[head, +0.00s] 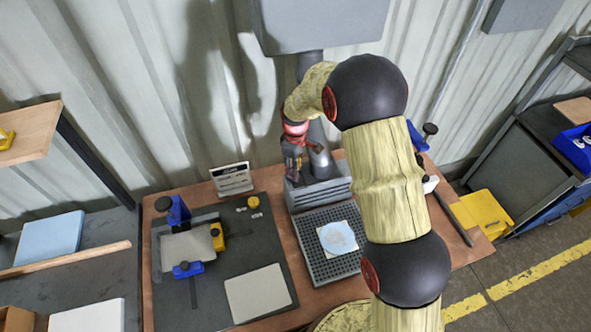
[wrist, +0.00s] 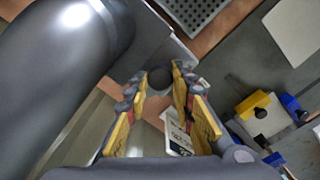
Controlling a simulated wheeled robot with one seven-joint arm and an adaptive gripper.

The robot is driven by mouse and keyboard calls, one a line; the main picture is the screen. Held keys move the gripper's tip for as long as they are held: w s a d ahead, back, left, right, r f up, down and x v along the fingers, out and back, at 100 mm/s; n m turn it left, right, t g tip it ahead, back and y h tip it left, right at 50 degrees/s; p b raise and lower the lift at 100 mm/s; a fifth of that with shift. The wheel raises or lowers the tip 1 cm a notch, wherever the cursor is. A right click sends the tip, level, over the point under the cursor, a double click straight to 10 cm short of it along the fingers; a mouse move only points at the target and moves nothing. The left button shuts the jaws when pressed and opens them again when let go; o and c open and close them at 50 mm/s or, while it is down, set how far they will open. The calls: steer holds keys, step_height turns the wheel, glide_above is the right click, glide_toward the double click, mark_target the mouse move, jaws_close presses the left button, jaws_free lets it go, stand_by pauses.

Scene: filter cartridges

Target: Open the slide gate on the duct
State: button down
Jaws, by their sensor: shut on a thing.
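The duct (head: 321,160) is a grey pipe that runs down from a grey box at the top of the head view to a slatted grey unit on the bench. In the wrist view the duct (wrist: 65,75) is the large grey cylinder at the left. A flat grey plate, seemingly the slide gate (wrist: 158,38), sticks out beside it, with a dark round handle (wrist: 159,77) near it. My gripper (head: 293,168) is left of the duct. In the wrist view its yellow-padded fingers (wrist: 158,92) are closed on the handle from both sides. How far the gate is drawn out is hard to tell.
The slatted unit (head: 322,194) with a perforated tray (head: 313,252) stands below, a pale blue disc (head: 338,238) on the tray. A white sign (head: 231,179) stands left of it. A dark mat (head: 205,295) carries blue and yellow clamps. The corrugated wall is close behind.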

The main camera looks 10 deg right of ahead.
steer(key=s+a+b, duration=0.1)
steer(key=a, duration=0.7)
steer(key=shift+s, duration=0.3)
steer(key=c, duration=1.5)
jaws_free()
step_height(320, 180, up, 12)
